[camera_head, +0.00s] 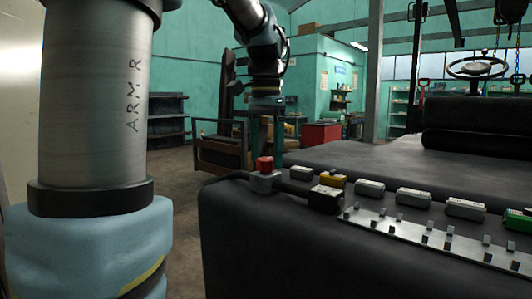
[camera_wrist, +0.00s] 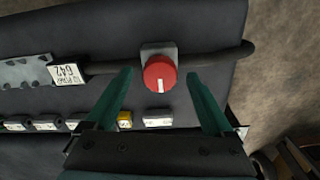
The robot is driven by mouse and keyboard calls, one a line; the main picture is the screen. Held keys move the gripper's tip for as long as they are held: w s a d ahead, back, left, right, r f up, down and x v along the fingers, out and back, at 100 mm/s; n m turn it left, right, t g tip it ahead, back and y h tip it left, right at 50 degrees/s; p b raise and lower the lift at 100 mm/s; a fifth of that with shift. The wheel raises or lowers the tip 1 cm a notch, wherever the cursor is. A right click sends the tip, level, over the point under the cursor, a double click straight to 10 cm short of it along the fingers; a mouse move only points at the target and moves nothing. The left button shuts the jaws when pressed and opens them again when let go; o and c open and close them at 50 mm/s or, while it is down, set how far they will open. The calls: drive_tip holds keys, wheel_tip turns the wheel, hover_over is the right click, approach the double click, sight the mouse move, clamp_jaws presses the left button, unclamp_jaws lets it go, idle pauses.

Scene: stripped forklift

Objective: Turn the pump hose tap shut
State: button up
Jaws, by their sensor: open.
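The tap has a round red knob (camera_head: 264,164) on a grey block (camera_head: 264,183), at the left end of the black machine top. The wrist view shows the knob (camera_wrist: 160,76) with a white mark pointing toward the bottom of the picture, across the line of the dark hose (camera_wrist: 212,63). My gripper (camera_head: 265,148) points down over the tap. In the wrist view its two green fingers are spread, one on each side of the knob, with clear gaps. Nothing is between them in their grip. Whether the fingertips reach down to knob height is hard to tell.
A tag reading 642 (camera_wrist: 66,73) sits on the hose line. Several small labelled blocks, one yellow (camera_head: 333,180), and a metal strip with pegs (camera_head: 430,238) lie right of the tap. A steering wheel (camera_head: 477,67) stands behind. Open floor lies left.

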sight(266, 159)
wheel_tip(266, 159, up, 11)
drive_tip(key=shift+f, duration=0.15)
idle(0.6)
